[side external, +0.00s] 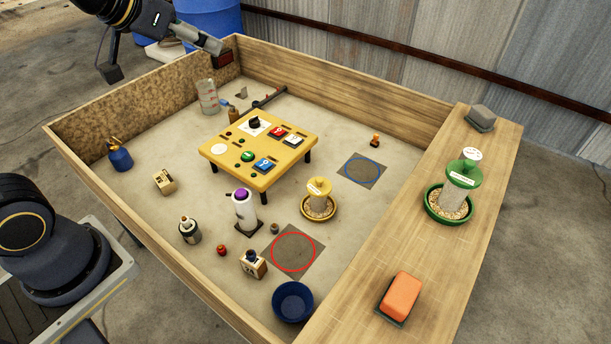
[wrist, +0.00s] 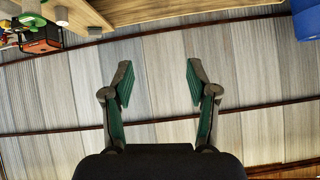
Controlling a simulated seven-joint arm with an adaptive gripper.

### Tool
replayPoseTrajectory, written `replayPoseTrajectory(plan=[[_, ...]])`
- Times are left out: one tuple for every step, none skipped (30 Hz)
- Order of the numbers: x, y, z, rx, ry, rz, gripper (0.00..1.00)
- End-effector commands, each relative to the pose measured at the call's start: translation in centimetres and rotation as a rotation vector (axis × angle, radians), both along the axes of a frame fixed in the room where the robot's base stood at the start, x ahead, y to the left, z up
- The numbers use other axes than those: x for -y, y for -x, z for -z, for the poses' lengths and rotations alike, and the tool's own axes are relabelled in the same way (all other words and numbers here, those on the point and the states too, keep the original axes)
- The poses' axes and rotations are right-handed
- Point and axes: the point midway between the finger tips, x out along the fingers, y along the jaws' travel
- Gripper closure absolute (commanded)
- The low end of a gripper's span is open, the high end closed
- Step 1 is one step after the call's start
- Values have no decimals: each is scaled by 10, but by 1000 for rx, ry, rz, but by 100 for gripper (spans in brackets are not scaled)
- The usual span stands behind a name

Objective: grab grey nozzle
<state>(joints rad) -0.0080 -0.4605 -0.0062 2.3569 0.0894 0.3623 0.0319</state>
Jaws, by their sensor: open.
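A small grey piece (side external: 275,229), which may be the grey nozzle, stands on the tray floor between the white bottle with a purple top (side external: 244,210) and the red-circle mat (side external: 293,251). It is too small to make out its shape. My gripper (wrist: 158,78) is open and empty in the wrist view, with its two green-padded fingers apart, facing the metal wall. In the side view my gripper is high at the upper left, above the tray's back corner and far from the grey piece. The grey piece is not visible in the wrist view.
A yellow table with buttons (side external: 262,148) stands mid-tray. Near the grey piece are a yellow feeder (side external: 319,198), a small labelled box (side external: 253,264), a red piece (side external: 221,250) and a blue bowl (side external: 293,302). Wooden walls (side external: 340,80) surround the tray. A green feeder (side external: 460,185) stands on the right ledge.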

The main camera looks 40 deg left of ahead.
Motion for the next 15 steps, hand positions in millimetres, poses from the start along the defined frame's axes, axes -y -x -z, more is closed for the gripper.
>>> replayPoseTrajectory(plan=[[0,-22,9,-1,-12,10,42],[0,-35,13,6,-19,18,42],[0,-52,21,10,-28,28,42],[0,-66,29,12,-34,36,42],[1,-80,38,12,-39,46,42],[1,-97,54,9,-46,59,42],[2,-110,67,5,-49,69,42],[2,-121,81,-2,-51,78,42],[3,-135,102,-11,-54,91,42],[4,-144,119,-21,-55,101,42],[4,-152,137,-32,-53,110,42],[5,-161,162,-50,-52,122,42],[6,-166,183,-66,-50,131,42],[6,-170,204,-82,-47,139,42],[7,-173,233,-106,-41,148,42]])
